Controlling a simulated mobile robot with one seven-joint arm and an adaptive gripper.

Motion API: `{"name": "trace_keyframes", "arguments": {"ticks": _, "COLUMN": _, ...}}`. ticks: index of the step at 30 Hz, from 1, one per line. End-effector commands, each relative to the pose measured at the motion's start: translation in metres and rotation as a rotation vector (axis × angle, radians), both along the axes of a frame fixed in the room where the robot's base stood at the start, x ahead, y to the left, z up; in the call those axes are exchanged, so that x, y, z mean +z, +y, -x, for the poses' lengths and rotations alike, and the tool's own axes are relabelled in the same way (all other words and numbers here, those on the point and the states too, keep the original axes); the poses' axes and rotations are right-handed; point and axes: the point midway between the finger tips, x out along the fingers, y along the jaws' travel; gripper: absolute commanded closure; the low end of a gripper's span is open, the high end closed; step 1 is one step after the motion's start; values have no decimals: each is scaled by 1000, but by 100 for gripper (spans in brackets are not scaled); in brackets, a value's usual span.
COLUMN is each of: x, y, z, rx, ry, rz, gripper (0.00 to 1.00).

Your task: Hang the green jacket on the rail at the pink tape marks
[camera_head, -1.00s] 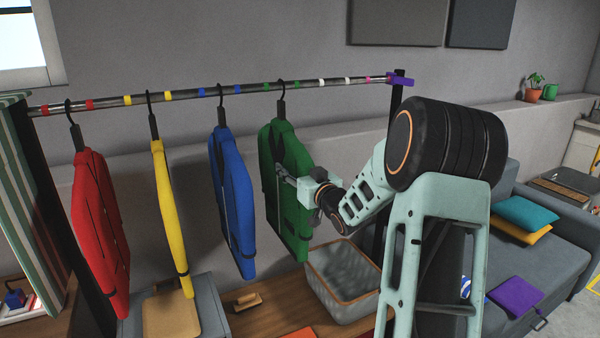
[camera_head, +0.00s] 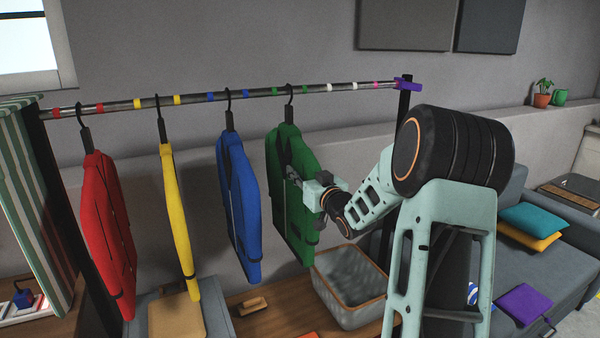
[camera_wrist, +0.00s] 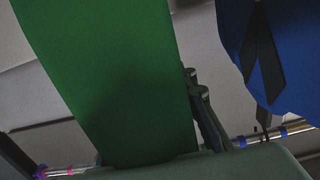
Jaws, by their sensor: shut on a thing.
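The green jacket (camera_head: 284,215) hangs upright on a black hanger, its hook (camera_head: 290,95) at the rail (camera_head: 340,87) between two green marks. I cannot tell whether the rail bears its weight. My gripper (camera_head: 297,186) is shut on the jacket's right side, at mid height. In the wrist view the green jacket (camera_wrist: 110,75) fills the left and middle, and a dark finger of my gripper (camera_wrist: 200,100) shows at its edge. The pink tape mark (camera_head: 376,85) is near the rail's right end, right of the white marks. A second pink mark is hard to make out by the purple end piece.
Blue (camera_head: 238,205), yellow (camera_head: 178,220) and red (camera_head: 108,235) jackets hang to the left. The rail between the green jacket and the right post (camera_head: 404,105) is free. A grey basket (camera_head: 345,290) stands on the wooden bench below. A sofa (camera_head: 430,240) is at the right.

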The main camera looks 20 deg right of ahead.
Motion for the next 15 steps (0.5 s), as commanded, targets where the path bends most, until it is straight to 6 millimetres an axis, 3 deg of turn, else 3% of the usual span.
{"name": "trace_keyframes", "arguments": {"ticks": 15, "x": 11, "y": 0, "z": -1, "rx": 1, "ry": -9, "rz": 3, "gripper": 100}}
